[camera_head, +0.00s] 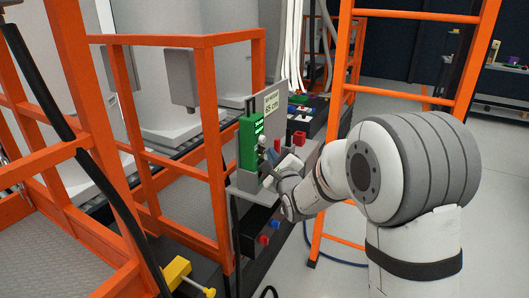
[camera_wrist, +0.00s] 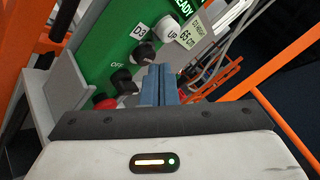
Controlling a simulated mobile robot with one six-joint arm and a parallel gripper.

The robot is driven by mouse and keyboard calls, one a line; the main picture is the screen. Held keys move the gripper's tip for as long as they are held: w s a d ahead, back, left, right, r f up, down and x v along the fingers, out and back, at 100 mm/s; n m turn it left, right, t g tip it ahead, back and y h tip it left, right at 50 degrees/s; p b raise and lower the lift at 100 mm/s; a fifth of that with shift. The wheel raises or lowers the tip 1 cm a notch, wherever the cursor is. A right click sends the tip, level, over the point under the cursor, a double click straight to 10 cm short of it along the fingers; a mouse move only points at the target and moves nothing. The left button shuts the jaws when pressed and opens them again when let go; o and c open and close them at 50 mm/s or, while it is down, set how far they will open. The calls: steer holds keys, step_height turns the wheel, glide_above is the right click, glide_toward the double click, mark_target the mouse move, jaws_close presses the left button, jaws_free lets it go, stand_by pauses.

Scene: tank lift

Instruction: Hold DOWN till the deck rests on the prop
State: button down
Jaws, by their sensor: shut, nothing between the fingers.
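The green control panel (camera_head: 248,143) stands on a grey stand by the orange railing. In the wrist view the panel (camera_wrist: 113,52) shows a white knob marked UP (camera_wrist: 168,28), a black button (camera_wrist: 143,53) below it, a dark selector by OFF (camera_wrist: 123,80) and a red button (camera_wrist: 106,103). My gripper (camera_wrist: 163,70) is shut and empty, its blue-grey fingertips at or just short of the black button; contact cannot be told. The gripper is small in the head view (camera_head: 272,170). A grey grated deck (camera_head: 180,190) lies inside orange rails. I cannot identify the prop.
A yellow block (camera_head: 176,272) sits low beside the railing. An orange ladder-like frame (camera_head: 338,130) stands behind my arm. Coloured connectors (camera_head: 299,138) line a dark bench. Grey floor is open at right.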

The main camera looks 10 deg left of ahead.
steer(key=shift+w+a+b, duration=0.15)
steer(key=shift+a+b, duration=0.2)
steer(key=shift+a, duration=0.15)
stand_by(0.3)
stand_by(1.2)
steer(key=shift+s+d+b, duration=0.3)
steer(key=shift+d+b, duration=0.2)
steer(key=shift+d, duration=0.35)
steer(key=d, duration=0.1)
steer(key=s+d+b, duration=0.1)
steer(key=d, duration=0.2)
steer(key=shift+s+d, duration=0.4)
stand_by(0.3)
